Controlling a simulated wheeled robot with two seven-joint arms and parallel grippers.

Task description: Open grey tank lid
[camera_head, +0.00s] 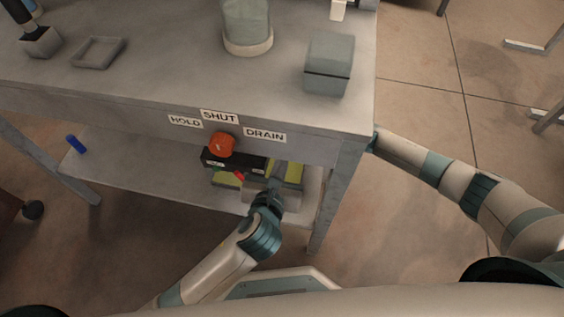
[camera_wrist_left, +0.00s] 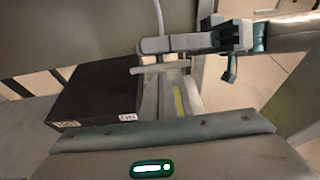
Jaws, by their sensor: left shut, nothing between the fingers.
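A grey-green box (camera_head: 329,62) with a dark seam low on its sides stands at the right front corner of the tabletop; its top looks closed. It may be the grey tank, but I cannot be sure. My left gripper (camera_head: 276,184) is shut and empty under the table's front edge, well below that box and beside a black labelled box (camera_head: 232,162). The black box also shows in the left wrist view (camera_wrist_left: 95,95). My right arm passes behind the table's right edge, and its hand is hidden in the head view. A teal and grey gripper, apparently my right (camera_wrist_left: 145,47), shows in the left wrist view.
The table (camera_head: 160,85) carries a glass vessel (camera_head: 247,22) and a small square tray (camera_head: 98,52). A red knob (camera_head: 221,144) sits below the HOLD, SHUT and DRAIN labels. A blue object (camera_head: 75,143) lies on the lower shelf. Floor right of the table is mostly clear.

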